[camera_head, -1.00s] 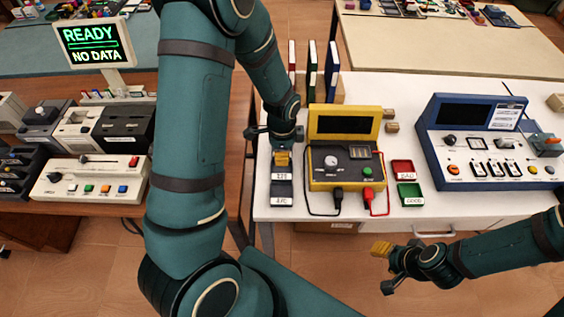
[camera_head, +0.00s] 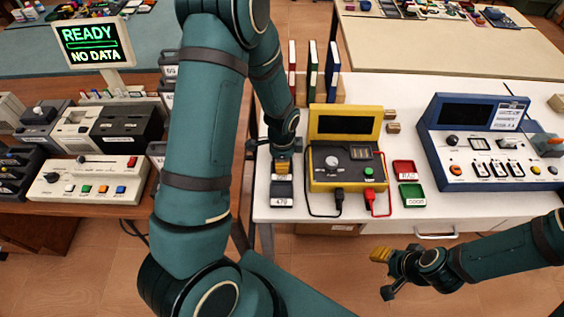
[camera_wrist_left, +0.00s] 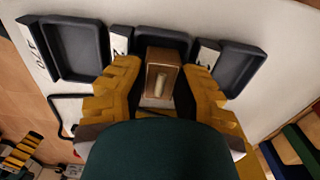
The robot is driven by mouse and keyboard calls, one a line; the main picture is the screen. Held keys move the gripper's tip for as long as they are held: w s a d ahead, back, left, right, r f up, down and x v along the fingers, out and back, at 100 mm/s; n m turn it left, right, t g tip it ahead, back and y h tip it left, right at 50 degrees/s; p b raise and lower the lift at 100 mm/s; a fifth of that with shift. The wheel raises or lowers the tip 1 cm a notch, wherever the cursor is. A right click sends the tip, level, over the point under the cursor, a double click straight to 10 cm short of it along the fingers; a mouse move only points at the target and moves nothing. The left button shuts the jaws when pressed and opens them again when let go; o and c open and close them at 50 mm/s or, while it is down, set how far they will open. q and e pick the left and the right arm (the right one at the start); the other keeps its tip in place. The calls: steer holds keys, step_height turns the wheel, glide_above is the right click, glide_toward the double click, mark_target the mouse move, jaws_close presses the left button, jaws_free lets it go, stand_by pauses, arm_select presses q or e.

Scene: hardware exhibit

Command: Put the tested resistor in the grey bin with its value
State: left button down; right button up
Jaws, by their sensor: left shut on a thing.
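My left gripper (camera_head: 283,165) is over the row of small grey bins left of the yellow tester (camera_head: 345,160). In the left wrist view its yellow fingers (camera_wrist_left: 160,80) are shut on a small wooden block-like holder (camera_wrist_left: 151,58) with a pale resistor-like piece (camera_wrist_left: 160,84) in it. The held piece lies in front of the middle grey bin (camera_wrist_left: 163,40), whose label is partly hidden. A bin labelled 470 (camera_wrist_left: 85,50) is on one side, another bin (camera_wrist_left: 240,68) on the other. The 470 bin (camera_head: 282,188) is nearest in the head view. My right gripper (camera_head: 381,256) hangs before the table; its opening is unclear.
A blue console (camera_head: 475,145) is further right. Upright books (camera_head: 332,70) stand behind the gripper. A screen (camera_head: 92,43) reads READY, NO DATA. Test leads loop before the tester.

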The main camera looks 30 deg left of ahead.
arm_select(q)
steer(key=shift+s+f, duration=0.15)
steer(key=shift+f, duration=0.2)
steer(key=c, duration=0.8)
jaws_free()
steer(key=shift+c, duration=0.2)
steer(key=shift+s+d, duration=0.1)
steer(key=shift+r, duration=0.1)
steer(key=shift+r+p, duration=0.25)
steer(key=shift+p, duration=0.1)
step_height(320, 180, up, 13)
steer(key=p, duration=0.2)
steer(key=shift+f, duration=0.15)
